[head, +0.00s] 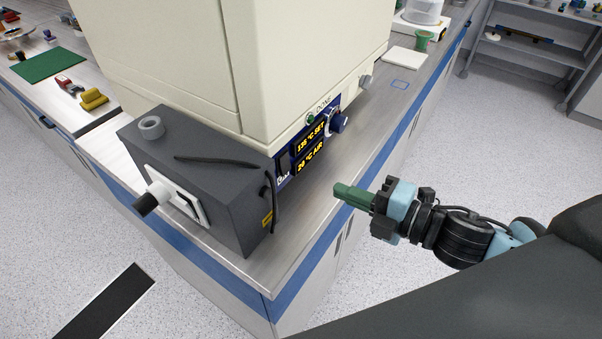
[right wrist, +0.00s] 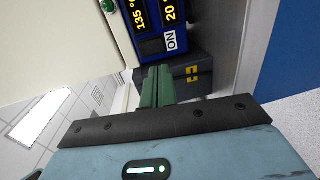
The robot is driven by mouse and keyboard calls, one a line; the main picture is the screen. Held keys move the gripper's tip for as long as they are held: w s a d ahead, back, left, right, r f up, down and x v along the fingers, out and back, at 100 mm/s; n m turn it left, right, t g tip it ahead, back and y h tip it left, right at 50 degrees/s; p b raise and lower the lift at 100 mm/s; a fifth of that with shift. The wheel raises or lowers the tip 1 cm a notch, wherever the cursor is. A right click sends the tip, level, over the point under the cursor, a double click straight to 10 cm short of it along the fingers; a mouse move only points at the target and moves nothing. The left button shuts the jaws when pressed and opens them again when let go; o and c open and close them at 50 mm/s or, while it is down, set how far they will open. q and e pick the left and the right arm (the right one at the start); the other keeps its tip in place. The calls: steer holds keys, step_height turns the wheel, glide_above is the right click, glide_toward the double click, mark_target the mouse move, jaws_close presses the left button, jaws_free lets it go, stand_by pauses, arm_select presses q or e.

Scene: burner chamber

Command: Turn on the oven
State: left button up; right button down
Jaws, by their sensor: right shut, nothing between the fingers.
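The oven (head: 270,70) is a large cream box on the bench. Its blue control panel (head: 312,143) has lit yellow digits reading 135 °C SET and 20 °C AIR, a dark knob (head: 339,122) and a green round part (head: 310,119). A dark switch (head: 283,164) sits at the panel's left end. In the right wrist view the lit display (right wrist: 139,18) shows beside an ON label (right wrist: 171,41). My right gripper (head: 340,191) is shut and empty, its green fingers pointing toward the panel but apart from it. It shows in the right wrist view (right wrist: 157,72). My left gripper is not in view.
A dark grey box (head: 225,200) with a black-tipped knob (head: 152,198) and dark cables stands left of the panel, close to it. The metal bench top (head: 345,172) is clear in front of the panel. A green cup (head: 423,40) stands farther back.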

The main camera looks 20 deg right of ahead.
mark_target(287, 170)
steer(key=p+x, duration=0.1)
steer(key=x, duration=0.8)
steer(key=shift+w+a+r, duration=0.1)
steer(key=shift+w+a, duration=0.05)
steer(key=shift+w, duration=0.05)
steer(key=shift+w+a, duration=0.2)
steer(key=shift+w, duration=0.05)
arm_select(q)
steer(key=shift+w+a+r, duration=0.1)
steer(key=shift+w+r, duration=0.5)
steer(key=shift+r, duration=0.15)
arm_select(e)
steer(key=shift+w+a+f+t+b, duration=0.1)
steer(key=shift+a+f+t+b, duration=0.15)
steer(key=shift+f+b, duration=0.2)
steer(key=shift+d+r, duration=0.15)
steer(key=shift+r, duration=0.1)
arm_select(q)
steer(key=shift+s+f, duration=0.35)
